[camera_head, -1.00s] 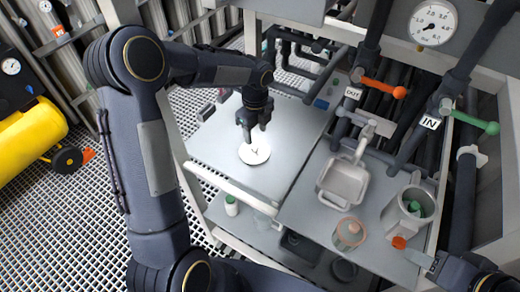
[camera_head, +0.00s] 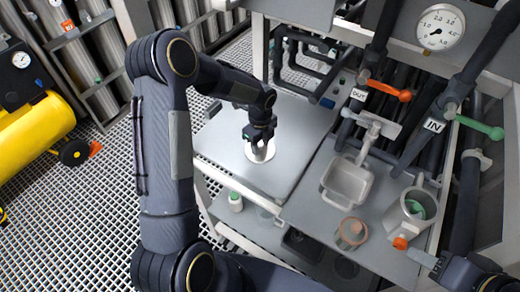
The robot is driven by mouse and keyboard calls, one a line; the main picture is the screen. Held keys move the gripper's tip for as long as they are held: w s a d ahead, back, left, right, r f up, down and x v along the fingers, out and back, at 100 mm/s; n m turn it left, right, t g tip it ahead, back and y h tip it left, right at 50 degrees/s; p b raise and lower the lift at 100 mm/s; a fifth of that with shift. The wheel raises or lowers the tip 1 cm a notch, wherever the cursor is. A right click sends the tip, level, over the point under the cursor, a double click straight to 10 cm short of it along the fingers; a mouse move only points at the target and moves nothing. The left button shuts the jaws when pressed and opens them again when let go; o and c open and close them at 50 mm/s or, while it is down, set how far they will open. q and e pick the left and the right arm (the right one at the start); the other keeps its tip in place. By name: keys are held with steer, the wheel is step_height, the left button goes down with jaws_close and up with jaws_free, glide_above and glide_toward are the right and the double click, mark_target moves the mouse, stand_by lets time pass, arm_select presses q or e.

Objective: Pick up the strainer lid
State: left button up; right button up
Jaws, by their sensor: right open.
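A white round disc (camera_head: 250,153), which looks like the strainer lid, lies on the grey table top at the centre. My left gripper (camera_head: 261,148) is right over the disc, pointing down, and its fingers hide much of it. I cannot tell whether the fingers touch the disc or are closed on it. My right gripper (camera_head: 420,256) is at the lower right, open, beside an orange piece (camera_head: 400,243) near the metal strainer vessel (camera_head: 412,208).
A grey square basin (camera_head: 346,182) and a clear jar with a reddish rim (camera_head: 351,233) stand on the right-hand table. Pipes with an orange valve handle (camera_head: 390,92) and a green one (camera_head: 480,126) rise behind. The left table is mostly clear around the disc.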

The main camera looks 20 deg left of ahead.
arm_select(q)
jaws_close()
steer(key=shift+r, duration=0.15)
